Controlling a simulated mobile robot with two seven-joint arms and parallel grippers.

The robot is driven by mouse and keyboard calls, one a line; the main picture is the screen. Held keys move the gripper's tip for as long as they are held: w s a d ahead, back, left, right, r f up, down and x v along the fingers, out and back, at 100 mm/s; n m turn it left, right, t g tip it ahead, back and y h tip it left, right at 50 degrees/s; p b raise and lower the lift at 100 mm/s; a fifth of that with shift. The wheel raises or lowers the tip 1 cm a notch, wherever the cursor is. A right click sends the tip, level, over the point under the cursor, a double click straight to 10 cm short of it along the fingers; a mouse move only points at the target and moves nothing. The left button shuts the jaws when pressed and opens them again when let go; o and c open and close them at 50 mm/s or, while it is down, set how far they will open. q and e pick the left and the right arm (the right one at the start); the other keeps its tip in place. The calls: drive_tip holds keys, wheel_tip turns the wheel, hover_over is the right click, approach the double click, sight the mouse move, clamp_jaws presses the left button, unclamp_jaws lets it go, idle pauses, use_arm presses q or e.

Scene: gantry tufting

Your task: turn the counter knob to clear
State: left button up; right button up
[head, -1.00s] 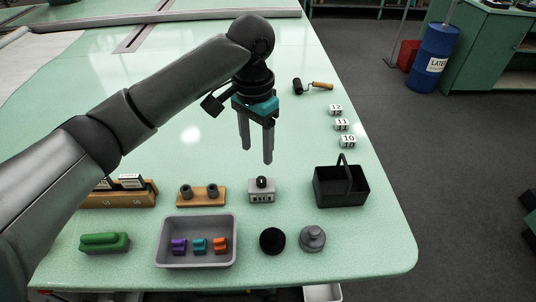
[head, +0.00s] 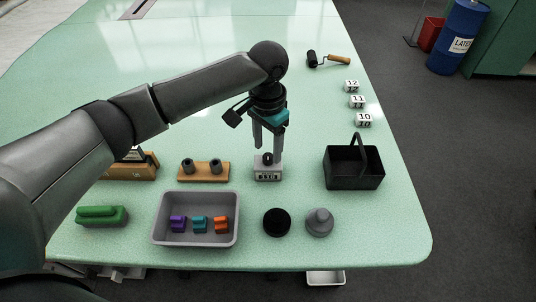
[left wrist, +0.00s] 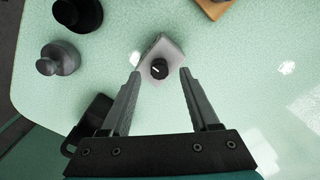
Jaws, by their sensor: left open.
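The counter (head: 268,174) is a small light grey box with dark digit windows on its front, too small to read. Its black knob (head: 267,158) sits on top, and in the left wrist view the knob (left wrist: 159,69) carries a white pointer mark. My left gripper (head: 267,152) points down just over the counter, its fingers to either side of the knob. In the left wrist view the fingers (left wrist: 159,74) are wide apart, with the knob between their tips and no visible contact. My right gripper is not in view.
A black basket (head: 354,168) stands right of the counter, a wooden stand with two dark cups (head: 204,172) left. In front are a grey tray (head: 195,241) with coloured pieces, a black round piece (head: 277,222) and a grey knobbed weight (head: 319,222). Number blocks (head: 357,102) lie behind the basket.

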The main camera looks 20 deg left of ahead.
sight(268, 158)
use_arm(q)
drive_tip(key=shift+f, duration=1.15)
clamp_jaws()
